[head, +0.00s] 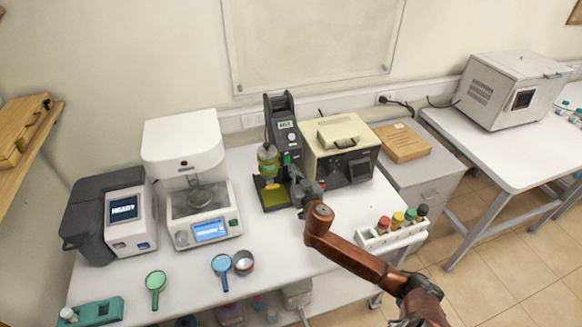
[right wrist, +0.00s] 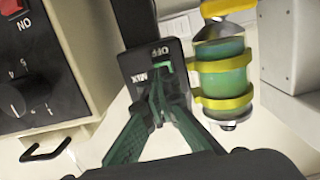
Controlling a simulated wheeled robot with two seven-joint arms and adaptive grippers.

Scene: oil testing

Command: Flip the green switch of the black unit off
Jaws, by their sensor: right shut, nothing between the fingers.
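The black unit (head: 284,118) stands upright at the back middle of the white table, with a small lit display near its top. In the right wrist view its dark front (right wrist: 140,62) carries white lettering with "OFF". A small green switch (right wrist: 165,66) sits beside that lettering. My right gripper (right wrist: 157,92) is shut and empty, its green fingertips together just below the switch in the picture. I cannot tell whether they touch it. In the head view my right gripper (head: 291,167) is at the unit's front. My left gripper is not in view.
A vessel with green liquid (right wrist: 222,75) hangs in yellow clamps close beside the gripper. A beige instrument (head: 342,145) stands right of the unit, and a white balance (head: 190,160) stands left. A rack (head: 388,238) of capped bottles is at the table's right edge.

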